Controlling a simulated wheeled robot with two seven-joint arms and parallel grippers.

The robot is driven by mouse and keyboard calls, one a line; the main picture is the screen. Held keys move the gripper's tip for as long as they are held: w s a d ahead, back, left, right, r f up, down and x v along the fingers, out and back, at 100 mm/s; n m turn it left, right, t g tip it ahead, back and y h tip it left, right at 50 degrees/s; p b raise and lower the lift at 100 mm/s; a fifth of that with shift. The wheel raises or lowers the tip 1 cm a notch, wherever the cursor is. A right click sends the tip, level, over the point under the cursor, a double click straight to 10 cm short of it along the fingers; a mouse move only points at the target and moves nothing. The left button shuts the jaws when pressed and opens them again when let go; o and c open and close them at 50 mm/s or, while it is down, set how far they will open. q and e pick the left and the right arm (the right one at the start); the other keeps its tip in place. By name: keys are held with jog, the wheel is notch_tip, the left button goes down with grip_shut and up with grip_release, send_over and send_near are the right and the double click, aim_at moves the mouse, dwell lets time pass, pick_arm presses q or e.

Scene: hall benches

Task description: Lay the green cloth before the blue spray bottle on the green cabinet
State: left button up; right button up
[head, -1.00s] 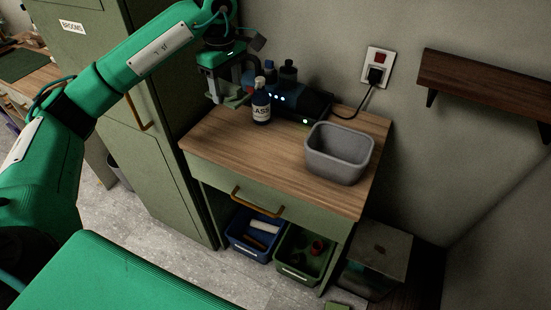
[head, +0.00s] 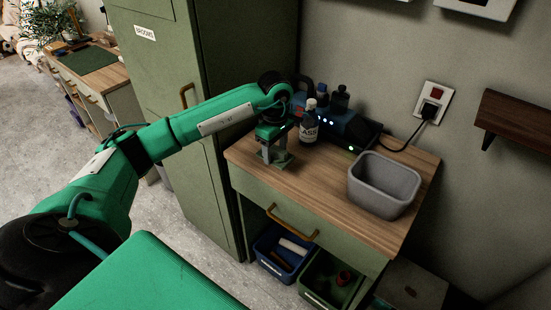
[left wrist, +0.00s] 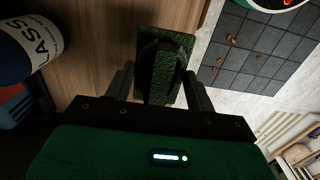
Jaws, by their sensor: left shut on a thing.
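The blue spray bottle (head: 309,128) with a white label stands upright on the wooden top of the green cabinet (head: 325,188). It also shows at the left of the left wrist view (left wrist: 28,45). My left gripper (head: 272,157) is low over the near left part of the top, in front and left of the bottle. In the left wrist view the gripper (left wrist: 160,88) is shut on the folded dark green cloth (left wrist: 170,62). I cannot tell whether the cloth touches the wood. My right gripper is not in view.
A grey bin (head: 384,186) stands on the right of the top. Behind the bottle are a dark device (head: 350,132) with lights and other dark bottles. A tall green locker (head: 190,120) stands to the left. Clear wood lies between gripper and bin.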

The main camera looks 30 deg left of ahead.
aim_at(275, 155)
pick_arm(q)
notch_tip(275, 155, down, 4)
jog(key=shift+r+p, duration=0.1)
jog(key=shift+p, duration=0.2)
jog(key=shift+f, duration=0.55)
jog(key=o, duration=0.7)
jog(key=shift+o, duration=1.3)
jog(key=shift+r, duration=0.3)
notch_tip(275, 155, up, 4)
jog(key=shift+b, duration=0.55)
notch_tip(275, 155, up, 6)
jog(key=shift+r+b, duration=0.1)
jog(key=shift+b, duration=0.4)
jog(key=shift+r, duration=0.85)
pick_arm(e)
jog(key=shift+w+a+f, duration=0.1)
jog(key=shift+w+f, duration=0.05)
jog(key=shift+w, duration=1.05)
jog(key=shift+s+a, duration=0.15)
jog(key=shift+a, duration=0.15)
